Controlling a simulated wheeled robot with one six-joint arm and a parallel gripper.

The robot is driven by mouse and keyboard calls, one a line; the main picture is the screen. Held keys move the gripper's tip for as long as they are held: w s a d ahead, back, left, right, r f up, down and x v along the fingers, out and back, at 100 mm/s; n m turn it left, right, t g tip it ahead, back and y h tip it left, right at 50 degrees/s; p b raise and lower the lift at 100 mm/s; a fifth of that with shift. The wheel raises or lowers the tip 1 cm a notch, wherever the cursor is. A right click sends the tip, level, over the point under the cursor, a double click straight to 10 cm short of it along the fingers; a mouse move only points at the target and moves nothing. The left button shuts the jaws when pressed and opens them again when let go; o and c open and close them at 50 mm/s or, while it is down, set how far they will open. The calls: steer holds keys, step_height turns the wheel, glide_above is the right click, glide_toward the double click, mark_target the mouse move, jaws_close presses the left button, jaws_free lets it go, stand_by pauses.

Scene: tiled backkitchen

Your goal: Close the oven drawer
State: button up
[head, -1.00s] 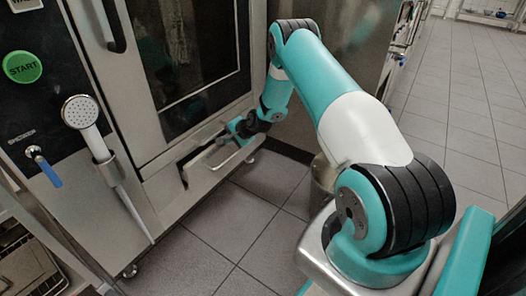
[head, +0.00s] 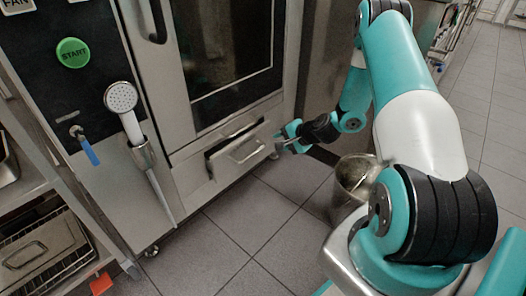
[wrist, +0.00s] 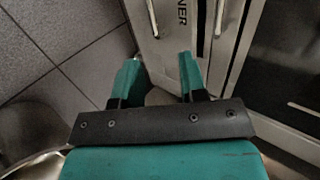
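The oven drawer (head: 243,154) is low on the front of the oven. It stands partly out, with a dark gap along its top and left side. It has a bar handle on its front. My gripper (head: 284,139) is at the drawer's right end; whether it touches the drawer cannot be told. In the wrist view my gripper (wrist: 160,78) has its two teal fingers apart with nothing held between them. Beyond the fingertips is a light metal front (wrist: 175,55) with dark lettering.
The oven door (head: 230,55) above is shut. A spray hose (head: 133,118) hangs left of the drawer. A metal bin (head: 352,180) stands on the floor close to my arm. A rack with trays (head: 45,250) is at the left. The tiled floor before the drawer is clear.

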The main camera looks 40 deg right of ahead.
mark_target(258, 151)
steer(key=s+f+t+b, duration=0.5)
steer(key=s+f+b, duration=0.15)
steer(key=b, duration=0.95)
steer(key=shift+b+x, duration=1.95)
steer(key=shift+x, duration=7)
steer(key=shift+r, duration=0.1)
steer(key=shift+c, duration=0.3)
jaws_close()
